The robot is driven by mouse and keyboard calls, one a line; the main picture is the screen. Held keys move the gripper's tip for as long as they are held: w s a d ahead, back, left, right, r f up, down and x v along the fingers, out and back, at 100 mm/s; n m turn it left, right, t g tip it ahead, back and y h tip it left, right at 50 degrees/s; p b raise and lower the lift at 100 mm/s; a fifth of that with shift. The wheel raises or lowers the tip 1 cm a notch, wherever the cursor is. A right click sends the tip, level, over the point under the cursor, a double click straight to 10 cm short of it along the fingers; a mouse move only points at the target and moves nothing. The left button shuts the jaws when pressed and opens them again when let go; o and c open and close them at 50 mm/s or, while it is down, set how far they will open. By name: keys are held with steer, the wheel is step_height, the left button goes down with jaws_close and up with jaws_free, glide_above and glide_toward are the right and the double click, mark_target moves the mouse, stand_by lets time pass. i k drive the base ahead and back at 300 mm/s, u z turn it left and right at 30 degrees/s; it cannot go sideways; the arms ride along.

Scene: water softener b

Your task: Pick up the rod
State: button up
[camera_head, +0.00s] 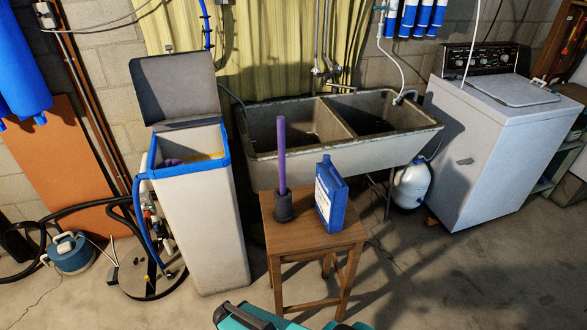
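A purple rod (281,150) stands upright on the small wooden stool (315,240). Its lower end sits in a dark round holder (283,207) on the left part of the stool top, so the rod's bottom is hidden. The rod's upper part stands in front of the sink. I cannot make out my gripper in this view.
A blue jug (330,196) stands upright just right of the rod. An open-lidded white softener cabinet (200,225) is left of the stool, and a double sink (400,145) is behind it. A teal and black shape (245,318), unclear to me, shows at the bottom edge. Floor at right is clear.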

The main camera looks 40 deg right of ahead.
mark_target(281, 120)
steer(key=u, duration=1.7)
steer(key=k, duration=0.1)
steer(key=z, duration=2.8)
